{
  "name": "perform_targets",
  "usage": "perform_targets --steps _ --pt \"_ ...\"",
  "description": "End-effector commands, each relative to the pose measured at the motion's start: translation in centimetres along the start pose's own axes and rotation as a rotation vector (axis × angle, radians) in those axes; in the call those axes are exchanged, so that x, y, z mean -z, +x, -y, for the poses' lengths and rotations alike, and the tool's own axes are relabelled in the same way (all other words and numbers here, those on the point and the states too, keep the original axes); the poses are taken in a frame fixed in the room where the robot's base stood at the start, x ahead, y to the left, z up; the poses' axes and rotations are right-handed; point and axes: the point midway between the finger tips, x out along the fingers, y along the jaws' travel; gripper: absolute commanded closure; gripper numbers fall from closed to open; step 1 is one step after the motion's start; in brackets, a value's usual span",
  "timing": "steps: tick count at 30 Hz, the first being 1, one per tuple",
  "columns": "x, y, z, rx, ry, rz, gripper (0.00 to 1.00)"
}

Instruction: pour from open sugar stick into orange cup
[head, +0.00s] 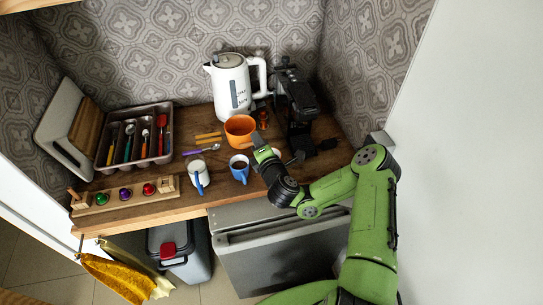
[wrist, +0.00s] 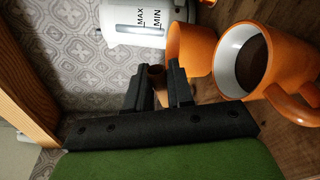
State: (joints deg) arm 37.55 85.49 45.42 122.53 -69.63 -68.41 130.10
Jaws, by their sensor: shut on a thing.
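The orange cup (wrist: 285,72) has a white inside, dark brown contents and a handle; it stands to the right of my fingertips in the wrist view. In the head view my wrist mostly hides it. My gripper (wrist: 158,88) is shut on a small brown-orange stick (wrist: 157,76), seen almost end-on between the black fingers. Its open end and its tilt cannot be made out. In the head view my gripper (head: 257,139) is in front of a larger orange container (head: 238,127), and the held stick cannot be made out.
A white kettle (head: 230,88) and a black coffee machine (head: 298,107) stand behind. A blue mug (head: 239,173) and a white mug (head: 197,172) stand in front. Two sticks (head: 208,138) and a spoon (head: 202,150) lie left. A cutlery tray (head: 137,136) is farther left.

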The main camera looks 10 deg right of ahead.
Motion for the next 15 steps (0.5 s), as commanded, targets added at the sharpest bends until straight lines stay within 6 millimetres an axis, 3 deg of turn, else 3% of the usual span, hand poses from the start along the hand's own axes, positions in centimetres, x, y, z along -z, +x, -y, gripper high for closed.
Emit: perform_targets --steps 15 --pt "-0.31 -0.15 -0.04 -0.028 0.064 0.0 0.88"
